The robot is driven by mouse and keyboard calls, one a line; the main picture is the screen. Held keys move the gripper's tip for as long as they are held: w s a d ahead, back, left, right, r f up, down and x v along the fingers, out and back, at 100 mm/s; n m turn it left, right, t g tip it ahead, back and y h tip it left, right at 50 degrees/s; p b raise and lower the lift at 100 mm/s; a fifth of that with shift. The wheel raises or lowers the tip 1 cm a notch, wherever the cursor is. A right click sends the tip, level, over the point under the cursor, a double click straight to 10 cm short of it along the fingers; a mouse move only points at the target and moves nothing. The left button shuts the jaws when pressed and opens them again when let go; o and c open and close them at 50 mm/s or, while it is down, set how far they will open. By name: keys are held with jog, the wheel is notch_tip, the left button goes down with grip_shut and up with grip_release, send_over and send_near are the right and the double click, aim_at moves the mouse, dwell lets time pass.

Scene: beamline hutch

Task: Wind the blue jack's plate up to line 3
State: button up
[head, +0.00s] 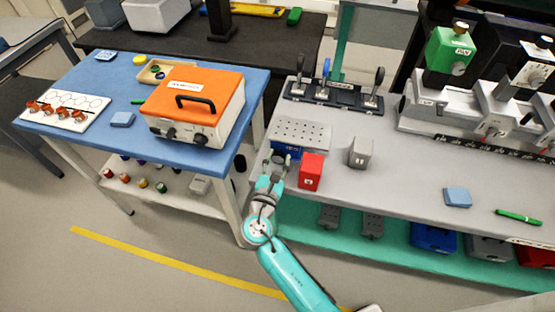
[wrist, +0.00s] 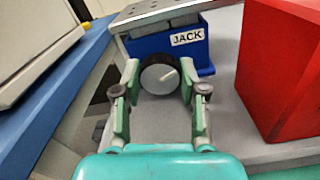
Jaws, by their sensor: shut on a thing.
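The blue jack (head: 287,150) stands near the left end of the grey bench, with a perforated metal plate (head: 302,131) on top. My gripper (wrist: 160,83) is shut on this knob, one finger at each side. In the head view my gripper (head: 281,162) is at the jack's front. The pointer tilts up to the right. I cannot make out line 3 or any height scale.
A red block (head: 311,171) stands close right of my gripper, with a grey block (head: 361,152) beyond it. Three upright levers (head: 325,85) stand behind the jack. A blue table (head: 95,85) with an orange-lidded case (head: 195,106) is to the left.

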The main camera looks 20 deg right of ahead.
jog(key=shift+m, duration=1.2)
jog(key=o, duration=1.1)
jog(key=shift+o, duration=0.2)
jog(key=v, duration=1.2)
